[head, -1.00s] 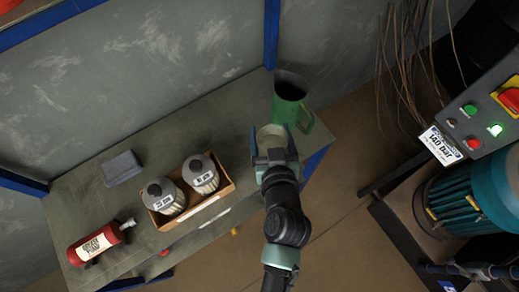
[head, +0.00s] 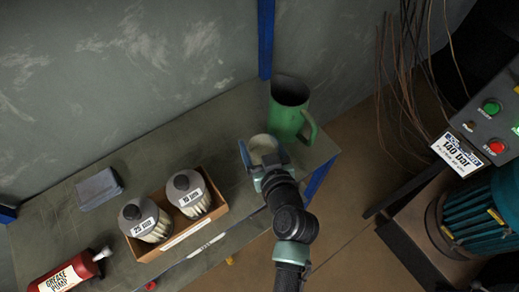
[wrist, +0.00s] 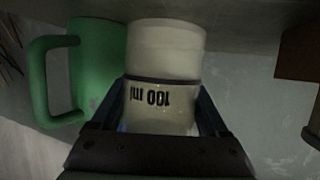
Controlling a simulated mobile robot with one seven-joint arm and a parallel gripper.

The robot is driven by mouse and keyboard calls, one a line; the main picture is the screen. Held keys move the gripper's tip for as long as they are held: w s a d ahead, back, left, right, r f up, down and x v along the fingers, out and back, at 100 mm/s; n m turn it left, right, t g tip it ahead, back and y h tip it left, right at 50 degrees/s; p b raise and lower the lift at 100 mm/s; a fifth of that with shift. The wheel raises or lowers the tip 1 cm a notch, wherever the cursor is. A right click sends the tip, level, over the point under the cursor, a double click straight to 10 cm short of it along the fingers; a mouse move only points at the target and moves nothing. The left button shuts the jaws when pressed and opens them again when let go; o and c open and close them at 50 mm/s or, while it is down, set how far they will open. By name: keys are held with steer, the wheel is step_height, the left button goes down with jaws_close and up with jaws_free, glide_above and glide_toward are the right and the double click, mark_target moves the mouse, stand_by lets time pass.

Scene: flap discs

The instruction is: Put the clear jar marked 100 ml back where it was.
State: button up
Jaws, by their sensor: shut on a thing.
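The clear jar marked 100 ml (wrist: 163,95) fills the middle of the wrist view, between my gripper's fingers. Its label reads upside down there. In the head view the jar (head: 264,146) shows as a pale round top in my gripper (head: 264,158), near the right end of the bench. My gripper is shut on the jar. A green mug (head: 289,108) with a handle stands just behind it; it also shows in the wrist view (wrist: 98,62), left of the jar. Whether the jar touches the bench I cannot tell.
A cardboard box (head: 178,232) with two filter-like canisters stands left of my gripper. A grey cloth (head: 99,188) and a red grease pump tube (head: 68,279) lie farther left. Bare bench (head: 225,135) lies between box and jar. A control panel (head: 490,125) stands at the right.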

steer(key=shift+f, duration=1.15)
